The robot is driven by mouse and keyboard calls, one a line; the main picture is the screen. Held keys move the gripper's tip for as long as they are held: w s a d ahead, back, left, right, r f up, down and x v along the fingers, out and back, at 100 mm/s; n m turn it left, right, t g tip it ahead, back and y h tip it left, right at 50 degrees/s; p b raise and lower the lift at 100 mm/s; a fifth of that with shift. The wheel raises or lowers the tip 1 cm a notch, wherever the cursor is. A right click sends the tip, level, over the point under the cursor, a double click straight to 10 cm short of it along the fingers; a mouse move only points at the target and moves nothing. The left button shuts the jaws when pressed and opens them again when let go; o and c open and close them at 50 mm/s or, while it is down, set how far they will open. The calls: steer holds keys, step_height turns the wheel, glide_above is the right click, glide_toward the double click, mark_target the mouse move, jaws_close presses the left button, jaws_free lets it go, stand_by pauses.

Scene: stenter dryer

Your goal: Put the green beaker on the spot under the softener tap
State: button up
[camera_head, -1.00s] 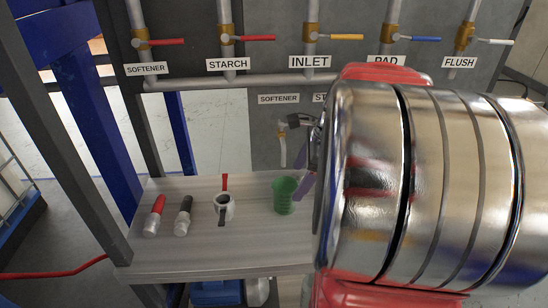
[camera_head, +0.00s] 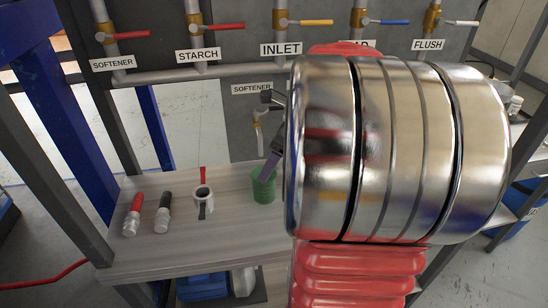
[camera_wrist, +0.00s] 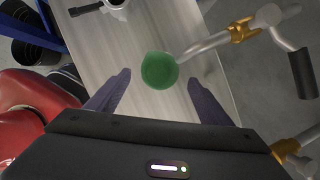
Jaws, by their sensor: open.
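The green beaker (camera_head: 264,187) stands upright on the grey shelf (camera_head: 150,258), near its right part in the head view. In the wrist view the beaker (camera_wrist: 159,71) lies ahead of my gripper (camera_wrist: 158,82), roughly centred between the two purple fingers. My gripper is open, and the fingers appear apart from the beaker. The softener tap's bent spout (camera_wrist: 205,45) reaches towards the beaker's upper right edge in the wrist view. The softener label (camera_head: 251,88) hangs above that tap in the head view. My arm hides the area right of the beaker. I cannot make out the marked spot.
A red-capped tube (camera_head: 133,214), a black-capped tube (camera_head: 162,213) and a white cup-like object (camera_head: 203,199) stand or lie left of the beaker. Valves and pipes run above. A blue frame post (camera_head: 60,130) is at the left. Some shelf surface in front is clear.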

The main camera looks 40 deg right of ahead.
mark_target(258, 186)
steer(key=x, duration=1.2)
steer(key=shift+a+f, duration=0.1)
steer(key=shift+f, duration=0.1)
steer(key=shift+c, duration=0.4)
steer(key=shift+w, duration=0.1)
steer(key=c, duration=1.1)
